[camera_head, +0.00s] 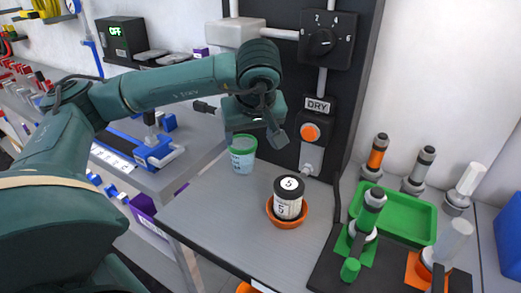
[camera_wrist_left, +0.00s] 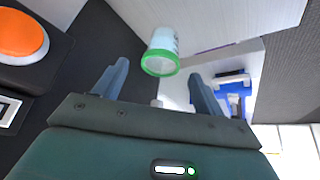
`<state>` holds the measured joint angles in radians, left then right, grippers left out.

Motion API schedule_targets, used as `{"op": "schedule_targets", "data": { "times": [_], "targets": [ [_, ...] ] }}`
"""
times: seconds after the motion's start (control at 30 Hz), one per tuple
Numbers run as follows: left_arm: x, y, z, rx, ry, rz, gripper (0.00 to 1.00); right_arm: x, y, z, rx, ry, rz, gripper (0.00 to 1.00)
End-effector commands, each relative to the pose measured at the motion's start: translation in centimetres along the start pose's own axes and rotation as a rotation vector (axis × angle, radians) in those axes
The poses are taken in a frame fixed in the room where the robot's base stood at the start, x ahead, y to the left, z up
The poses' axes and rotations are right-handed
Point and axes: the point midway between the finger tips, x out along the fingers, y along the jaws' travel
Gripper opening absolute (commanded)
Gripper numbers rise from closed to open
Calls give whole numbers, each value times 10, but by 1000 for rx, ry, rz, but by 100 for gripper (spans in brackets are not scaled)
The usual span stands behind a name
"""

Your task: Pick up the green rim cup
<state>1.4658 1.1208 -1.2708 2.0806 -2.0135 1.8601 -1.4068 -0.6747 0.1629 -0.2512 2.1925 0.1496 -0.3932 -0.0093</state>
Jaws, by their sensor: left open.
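The green rim cup (camera_head: 243,155) is clear, with a pale label and a green rim. It stands upright on the grey table (camera_head: 215,215), near its back left edge. My left gripper (camera_head: 253,131) hangs just above the cup and slightly to its right. In the left wrist view, the open fingers (camera_wrist_left: 158,80) are spread, and the cup (camera_wrist_left: 162,50) shows beyond the tips, roughly between them. No contact shows. My right gripper is in neither view.
A black-and-white jar (camera_head: 288,205) marked 5 sits in an orange dish (camera_head: 287,222) right of the cup. Behind stands a black panel with an orange button (camera_head: 310,133). A green tray (camera_head: 405,215) and several nozzles are at right. Table front left is clear.

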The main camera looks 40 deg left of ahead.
Motion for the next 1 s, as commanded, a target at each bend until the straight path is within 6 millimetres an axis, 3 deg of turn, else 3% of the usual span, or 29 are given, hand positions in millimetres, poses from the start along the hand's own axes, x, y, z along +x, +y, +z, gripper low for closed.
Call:
{"op": "schedule_targets", "data": {
  "times": [0.4, 0.67, 1.0],
  "targets": [
    [65, -9, -5, 10, 26, -28, 70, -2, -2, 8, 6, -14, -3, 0],
    [86, -9, -6, 10, 25, -26, 70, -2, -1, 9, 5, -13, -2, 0],
    [130, -10, -7, 10, 25, -25, 70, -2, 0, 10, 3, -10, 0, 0]
  ]
}}
